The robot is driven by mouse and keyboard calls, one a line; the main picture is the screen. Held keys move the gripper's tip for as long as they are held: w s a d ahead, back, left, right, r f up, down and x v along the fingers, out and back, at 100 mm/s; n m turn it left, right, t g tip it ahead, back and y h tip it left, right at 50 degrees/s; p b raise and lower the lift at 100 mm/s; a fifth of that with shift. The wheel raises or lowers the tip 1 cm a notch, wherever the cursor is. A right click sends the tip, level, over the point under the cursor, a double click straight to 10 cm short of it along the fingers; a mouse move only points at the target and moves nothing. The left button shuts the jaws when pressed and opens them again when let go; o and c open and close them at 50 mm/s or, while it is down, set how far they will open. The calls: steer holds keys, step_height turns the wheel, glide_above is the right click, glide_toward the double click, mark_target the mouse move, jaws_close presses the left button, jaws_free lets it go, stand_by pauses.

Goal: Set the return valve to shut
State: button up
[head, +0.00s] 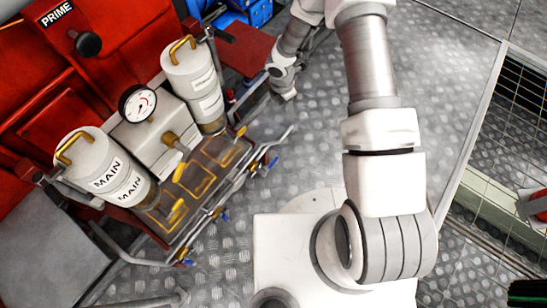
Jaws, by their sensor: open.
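No label in the head view reads "return", so I cannot tell which handle is the return valve. Candidates are the small blue-handled valves on the pipework, at the right (273,162), middle (225,216) and lower left (187,262). A brass valve (173,139) sits on the grey block, with yellow levers (176,212) over the dark tray (203,180). My gripper (284,95) is at upper centre, above and right of the pipework. It is small and partly shaded, open, and apart from the valves, with nothing seen in it.
Two white canisters, one marked MAIN (108,178) and one farther back (196,80), flank a round gauge (138,103). A red panel (40,75) carries a PRIME label and a black knob (88,43). Metal rails edge the tray. Bare tread-plate floor (450,70) lies at right.

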mark_target(273, 162)
steer(key=s+a+f+n+g+y, duration=0.1)
steer(key=s+a+f+n, duration=0.15)
steer(key=f, duration=0.45)
steer(key=s+a+f+n, duration=0.2)
steer(key=s+f, duration=0.2)
steer(key=f, duration=0.3)
steer(key=shift+m, duration=0.25)
steer(key=f+b, duration=0.3)
steer(key=f, duration=0.5)
steer(key=f+b, duration=0.3)
steer(key=f, duration=0.5)
steer(key=shift+w+d+f+b, duration=0.1)
steer(key=shift+d+f+b, duration=0.1)
steer(key=shift+f+b, duration=0.1)
steer(key=shift+r, duration=0.1)
jaws_close()
